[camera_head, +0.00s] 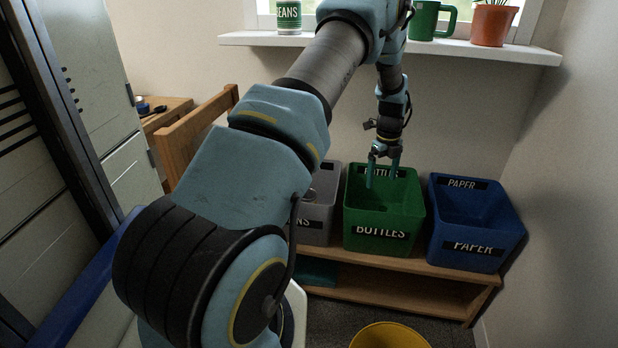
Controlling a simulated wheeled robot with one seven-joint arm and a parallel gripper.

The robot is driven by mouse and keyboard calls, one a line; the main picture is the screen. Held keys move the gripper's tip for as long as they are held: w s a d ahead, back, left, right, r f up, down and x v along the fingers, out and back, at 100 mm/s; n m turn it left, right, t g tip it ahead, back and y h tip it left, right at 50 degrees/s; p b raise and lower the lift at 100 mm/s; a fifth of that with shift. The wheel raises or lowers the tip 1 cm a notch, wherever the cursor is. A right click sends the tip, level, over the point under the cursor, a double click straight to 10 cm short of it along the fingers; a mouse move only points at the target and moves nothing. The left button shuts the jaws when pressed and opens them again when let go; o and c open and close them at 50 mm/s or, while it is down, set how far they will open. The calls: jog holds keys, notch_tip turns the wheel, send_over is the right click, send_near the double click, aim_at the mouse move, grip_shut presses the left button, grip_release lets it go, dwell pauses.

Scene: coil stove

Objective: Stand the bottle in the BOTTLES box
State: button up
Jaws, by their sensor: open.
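The green BOTTLES box (384,239) stands on a wooden shelf, between a grey box and a blue box. My gripper (382,184) is above and partly within the opening of the green box, pointing down with its two fingers apart. Nothing shows between the fingers. I cannot make out a bottle in this view; the inside bottom of the green box is hidden by its front wall.
The blue PAPER box (468,249) is at the right and the grey box (317,222) at the left, partly behind my arm. Above, a windowsill (480,52) holds a can (289,15), a green mug (428,20) and a potted plant (492,25). A yellow bin (390,338) stands in front.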

jog(key=s+a+r+n, duration=0.5)
jog(key=a+r+n, duration=0.4)
jog(key=a, duration=0.1)
jog(key=s+a+r+n, duration=0.3)
jog(key=s+a+n, duration=0.4)
jog(key=s+n, duration=0.2)
jog(key=s+a+r+n+t, duration=0.1)
jog(key=s+a+r+n, duration=0.3)
jog(key=s+a+n, duration=0.4)
jog(key=s+n, duration=0.2)
jog(key=s, duration=0.2)
jog(key=shift+s+r+n, duration=0.15)
jog(key=shift+s+n, duration=0.1)
jog(key=shift+n, duration=0.05)
jog(key=shift+d, duration=0.1)
notch_tip(320, 180, up, 14)
jog(key=p, duration=1.4)
